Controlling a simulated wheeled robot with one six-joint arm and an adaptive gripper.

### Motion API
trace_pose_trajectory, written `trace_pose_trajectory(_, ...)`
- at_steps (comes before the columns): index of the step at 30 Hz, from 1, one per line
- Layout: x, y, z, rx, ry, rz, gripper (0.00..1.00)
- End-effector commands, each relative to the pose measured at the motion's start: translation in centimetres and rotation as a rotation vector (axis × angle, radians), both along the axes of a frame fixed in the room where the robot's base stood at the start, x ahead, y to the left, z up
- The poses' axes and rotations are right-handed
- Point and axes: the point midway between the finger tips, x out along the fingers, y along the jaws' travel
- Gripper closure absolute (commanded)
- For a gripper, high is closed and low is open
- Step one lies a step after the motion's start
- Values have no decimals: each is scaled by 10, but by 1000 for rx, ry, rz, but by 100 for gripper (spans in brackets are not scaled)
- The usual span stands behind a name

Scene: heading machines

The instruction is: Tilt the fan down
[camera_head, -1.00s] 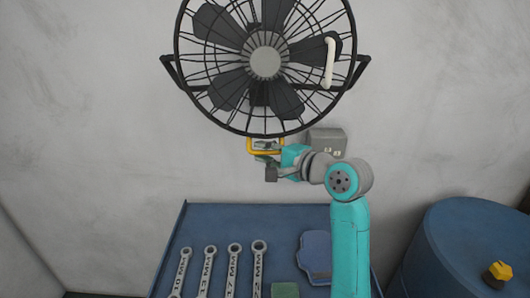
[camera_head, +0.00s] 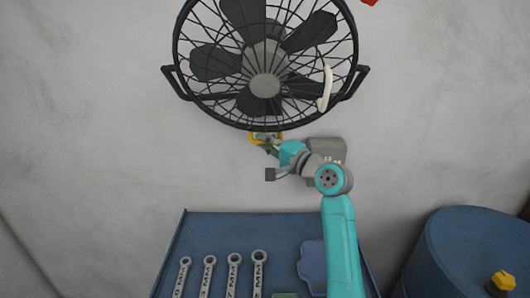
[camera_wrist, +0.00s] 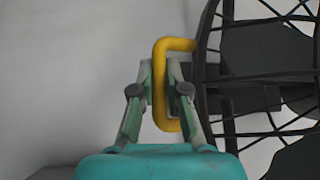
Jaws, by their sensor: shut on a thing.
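The black wall fan (camera_head: 265,65) hangs in its bracket at the top of the head view, its hub (camera_head: 265,86) turned downward. A yellow handle (camera_head: 256,138) sits at the bottom of its cage, partly hidden by the cage and my gripper. In the wrist view the yellow handle (camera_wrist: 160,85) stands between my fingers, beside the cage (camera_wrist: 262,80). My gripper (camera_wrist: 160,80) is shut on the yellow handle. In the head view my gripper (camera_head: 268,145) is just below the cage.
A grey wall box (camera_head: 327,152) is behind my arm. Below are a blue table (camera_head: 200,228) with several wrenches (camera_head: 234,272) and a blue barrel (camera_head: 475,250) at right.

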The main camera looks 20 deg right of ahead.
Motion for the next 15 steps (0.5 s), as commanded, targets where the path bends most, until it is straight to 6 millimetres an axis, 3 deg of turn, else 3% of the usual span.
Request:
trace_pose_trajectory(12, 8, -4, 3, 1, 0, -3, 100)
trace_pose_trajectory(13, 8, -4, 3, 1, 0, -3, 82)
trace_pose_trajectory(14, 8, -4, 3, 1, 0, -3, 75)
trace_pose_trajectory(15, 8, -3, 3, 1, 1, -3, 75)
